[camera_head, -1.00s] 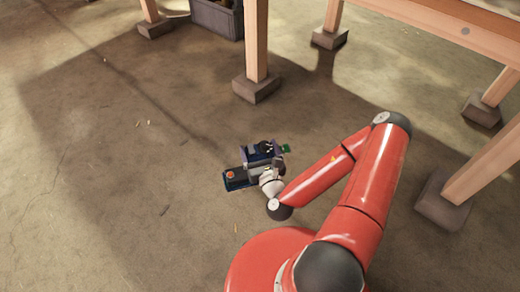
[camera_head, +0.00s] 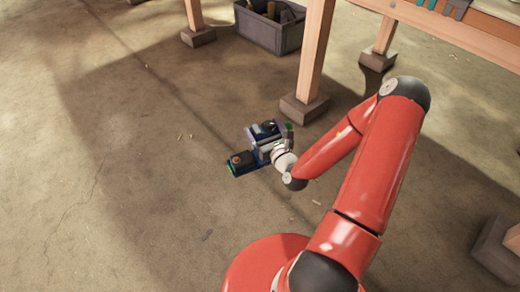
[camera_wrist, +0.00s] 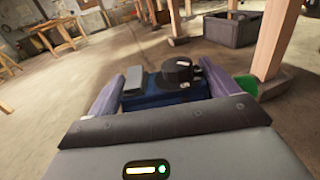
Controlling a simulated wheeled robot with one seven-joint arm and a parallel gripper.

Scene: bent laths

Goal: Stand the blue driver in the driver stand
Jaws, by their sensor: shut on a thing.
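My gripper (camera_head: 264,138) is held low over the floor in front of my base, and it also shows in the wrist view (camera_wrist: 162,88). Its two purple-grey fingers are shut on a blue thing with a black round part and a grey block on top, which I take to be the blue driver (camera_wrist: 150,99). The driver shows small and partly hidden by my gripper in the head view (camera_head: 266,128). A green part (camera_wrist: 245,86) shows beside the right finger. I cannot make out the driver stand in either view.
A wooden workbench (camera_head: 470,27) stands at the upper right, its legs (camera_head: 317,50) on dark footings. Green and dark items (camera_head: 440,5) are cut off at its top edge. A grey crate (camera_head: 268,33) with tools stands on the floor behind. The floor at left is clear.

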